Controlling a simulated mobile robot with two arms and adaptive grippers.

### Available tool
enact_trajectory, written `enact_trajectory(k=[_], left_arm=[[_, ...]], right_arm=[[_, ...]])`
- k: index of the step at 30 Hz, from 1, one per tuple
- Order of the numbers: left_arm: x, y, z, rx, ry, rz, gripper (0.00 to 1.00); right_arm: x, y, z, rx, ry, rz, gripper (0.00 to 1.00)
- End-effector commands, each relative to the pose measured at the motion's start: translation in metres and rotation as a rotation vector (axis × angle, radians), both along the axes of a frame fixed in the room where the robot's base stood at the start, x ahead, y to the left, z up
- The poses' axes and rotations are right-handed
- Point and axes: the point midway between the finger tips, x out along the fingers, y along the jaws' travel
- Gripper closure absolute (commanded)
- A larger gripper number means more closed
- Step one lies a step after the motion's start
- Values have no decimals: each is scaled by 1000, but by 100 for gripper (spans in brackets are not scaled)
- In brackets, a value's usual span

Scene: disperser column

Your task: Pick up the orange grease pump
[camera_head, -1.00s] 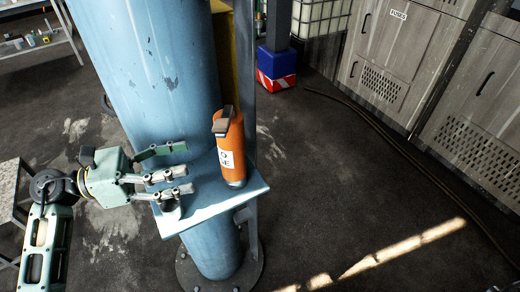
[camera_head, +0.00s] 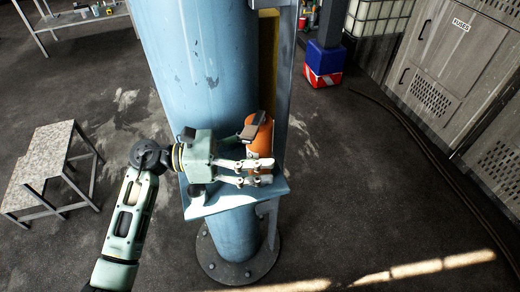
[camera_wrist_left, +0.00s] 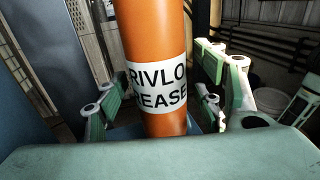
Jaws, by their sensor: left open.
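The orange grease pump (camera_head: 260,138) stands upright on the light blue shelf (camera_head: 225,203) fixed to the blue column. It has a dark top lever and a white label, which reads in part "RIVLO" and "REASE" in the left wrist view (camera_wrist_left: 158,88). My left gripper (camera_head: 262,172) reaches in from the left at the pump's lower part. Its fingers are open on both sides of the pump in the left wrist view (camera_wrist_left: 165,95), with a visible gap on the left. The fingers hide part of the pump in the head view. My right gripper is not in view.
The thick blue column (camera_head: 200,70) rises right behind the shelf, with a grey post (camera_head: 284,75) beside it. A step stool (camera_head: 45,155) stands at the left. Grey cabinets (camera_head: 450,65) and a hose (camera_head: 430,150) lie to the right. The floor between is clear.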

Motion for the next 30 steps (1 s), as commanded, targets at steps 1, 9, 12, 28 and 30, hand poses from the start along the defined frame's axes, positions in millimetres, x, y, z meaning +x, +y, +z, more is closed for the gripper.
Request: enact_trajectory(k=[1,9,12,28,30], left_arm=[[0,-1,0,0,1,0,37],[0,0,-1,0,0,0,46],[0,0,-1,0,0,0,55],[0,0,2,-5,-3,1,87],[1,0,3,-5,-3,1,87]], right_arm=[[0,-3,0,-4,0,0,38],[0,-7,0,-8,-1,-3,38],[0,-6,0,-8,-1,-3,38],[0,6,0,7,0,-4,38],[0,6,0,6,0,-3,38]])
